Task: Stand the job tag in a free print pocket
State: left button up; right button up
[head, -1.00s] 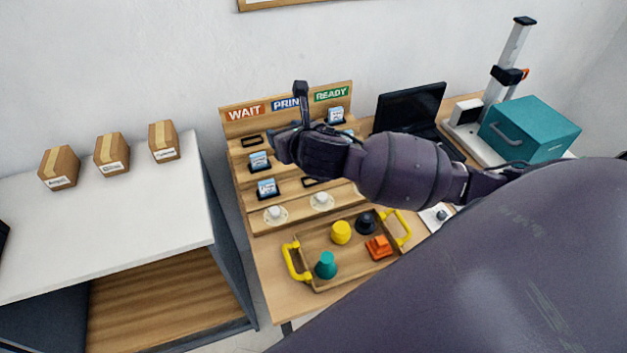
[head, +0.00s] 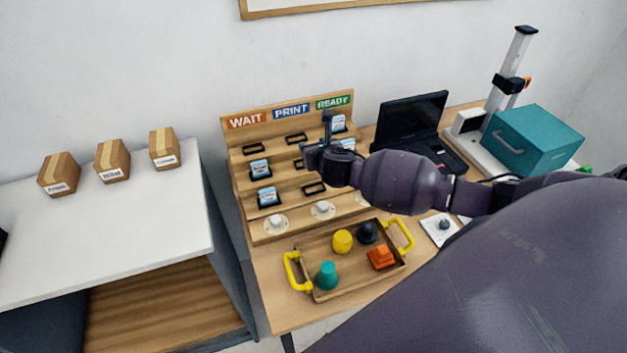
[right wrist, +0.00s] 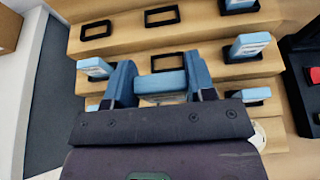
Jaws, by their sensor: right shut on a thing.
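The wooden rack has WAIT, PRINT (head: 291,111) and READY signs over columns of black-framed pockets. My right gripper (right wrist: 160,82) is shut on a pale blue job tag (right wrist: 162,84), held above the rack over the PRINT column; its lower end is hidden. In the head view my right gripper (head: 325,153) covers part of that column. Empty print pockets show at the top (head: 297,138) and bottom (head: 314,189); the middle one is partly covered. Tags stand in the WAIT column (head: 259,170) and READY column (head: 338,123). My left gripper is out of view.
A wooden tray (head: 330,287) with yellow handles holds several coloured pieces in front of the rack. A laptop (head: 411,120) and a teal box (head: 538,140) stand to the right. A white-topped cabinet (head: 110,225) with cartons is at left.

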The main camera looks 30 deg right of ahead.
notch_tip(320, 180, down, 8)
jog(key=shift+r+b, duration=0.1)
jog(key=shift+b, duration=0.75)
notch_tip(320, 180, down, 4)
jog(key=shift+r+b, duration=0.1)
jog(key=shift+b, duration=0.5)
jog(key=shift+r, duration=0.1)
jog(key=o, duration=0.9)
